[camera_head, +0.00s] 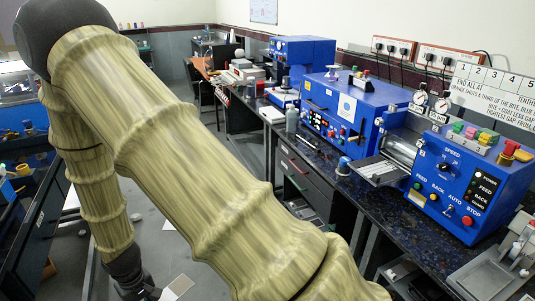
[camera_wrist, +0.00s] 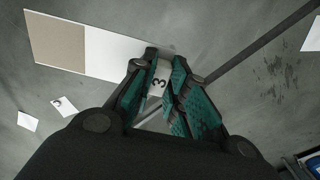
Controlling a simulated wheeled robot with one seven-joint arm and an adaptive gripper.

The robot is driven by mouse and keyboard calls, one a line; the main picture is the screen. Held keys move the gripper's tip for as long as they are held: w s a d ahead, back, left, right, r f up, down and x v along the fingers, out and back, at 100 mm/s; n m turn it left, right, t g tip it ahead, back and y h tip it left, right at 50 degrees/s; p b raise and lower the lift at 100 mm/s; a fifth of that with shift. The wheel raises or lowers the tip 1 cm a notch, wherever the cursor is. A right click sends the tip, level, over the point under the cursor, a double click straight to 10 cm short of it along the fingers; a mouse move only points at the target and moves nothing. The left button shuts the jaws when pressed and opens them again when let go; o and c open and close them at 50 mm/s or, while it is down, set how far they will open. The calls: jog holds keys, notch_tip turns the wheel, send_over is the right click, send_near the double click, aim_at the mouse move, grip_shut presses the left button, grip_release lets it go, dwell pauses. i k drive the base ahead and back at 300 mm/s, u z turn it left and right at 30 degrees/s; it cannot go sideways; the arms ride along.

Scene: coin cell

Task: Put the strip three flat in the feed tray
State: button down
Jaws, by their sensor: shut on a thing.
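My gripper (camera_wrist: 163,66) is shut on strip three in the wrist view. The strip (camera_wrist: 110,52) is a long, flat white piece with a tan end at the upper left and a "3" on the end between the fingers. It is held above the grey floor. In the head view, the dark end of my arm is low at the left, with a pale piece showing beside it at the bottom edge. The feed tray (camera_head: 378,171) is a flat metal tray at the left front of the blue machine (camera_head: 460,180), well right of my gripper.
The dark speckled bench (camera_head: 345,188) runs along the right, with other blue machines (camera_head: 345,105) further back. Drawers (camera_head: 298,170) are under it. Small white pieces (camera_wrist: 63,106) lie on the floor. My arm hides much of the floor and nearer bench edge.

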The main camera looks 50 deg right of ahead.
aim_at(377, 169)
jog(key=k, duration=0.85)
jog(key=z, duration=1.5)
